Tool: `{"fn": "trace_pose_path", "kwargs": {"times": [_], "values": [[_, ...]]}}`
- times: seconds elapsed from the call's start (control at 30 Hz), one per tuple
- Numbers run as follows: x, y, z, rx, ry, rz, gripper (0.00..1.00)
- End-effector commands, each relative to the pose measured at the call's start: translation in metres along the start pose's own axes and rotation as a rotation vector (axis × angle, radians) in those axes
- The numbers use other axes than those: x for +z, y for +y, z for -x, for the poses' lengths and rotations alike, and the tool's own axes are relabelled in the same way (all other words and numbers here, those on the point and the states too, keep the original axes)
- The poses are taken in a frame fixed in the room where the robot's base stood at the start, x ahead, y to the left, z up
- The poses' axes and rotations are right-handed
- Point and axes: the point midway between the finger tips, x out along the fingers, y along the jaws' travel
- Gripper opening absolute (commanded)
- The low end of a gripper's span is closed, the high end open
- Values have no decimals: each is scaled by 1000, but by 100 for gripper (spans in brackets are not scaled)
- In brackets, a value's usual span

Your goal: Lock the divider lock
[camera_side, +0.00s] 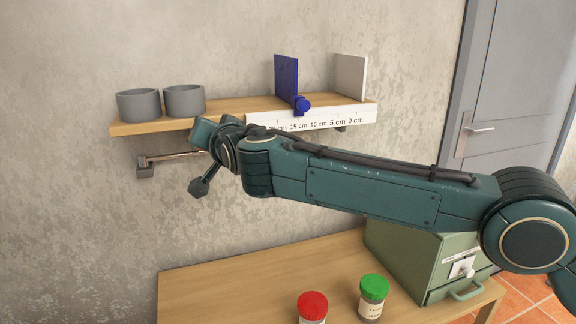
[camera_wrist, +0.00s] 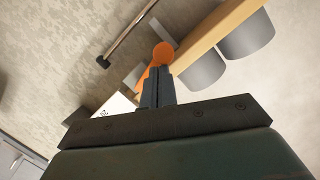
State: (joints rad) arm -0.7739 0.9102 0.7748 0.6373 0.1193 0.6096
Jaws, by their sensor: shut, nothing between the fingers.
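A dark blue divider (camera_side: 286,79) stands upright on the wooden shelf (camera_side: 220,113) in the side view. A blue knob (camera_side: 302,105), which looks like its lock, sits at its foot on the front edge, above a white ruler strip (camera_side: 355,117). I cannot tell the lock's state. In the wrist view my gripper (camera_wrist: 157,72) is shut and empty, pointing toward the shelf front. An orange rounded piece (camera_wrist: 162,53) lies just beyond or beside the fingertips; contact is unclear. My fingers are not clear in the side view, where my wrist covers part of the shelf front.
Two grey pots (camera_side: 138,104) stand at the shelf's left end. A pale upright panel (camera_side: 350,77) stands at its right end. A metal rail (camera_side: 175,156) runs below. A green box (camera_side: 400,262), red-lidded jar (camera_side: 312,305) and green-lidded jar (camera_side: 373,298) stand on the table (camera_side: 235,285).

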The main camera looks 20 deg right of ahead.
Motion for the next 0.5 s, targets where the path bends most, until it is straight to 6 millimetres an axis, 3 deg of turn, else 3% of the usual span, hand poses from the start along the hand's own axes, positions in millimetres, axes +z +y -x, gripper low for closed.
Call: {"fn": "trace_pose_path", "kwargs": {"times": [0.5], "values": [[8, 4, -2, 14, -1, 53, 0]]}}
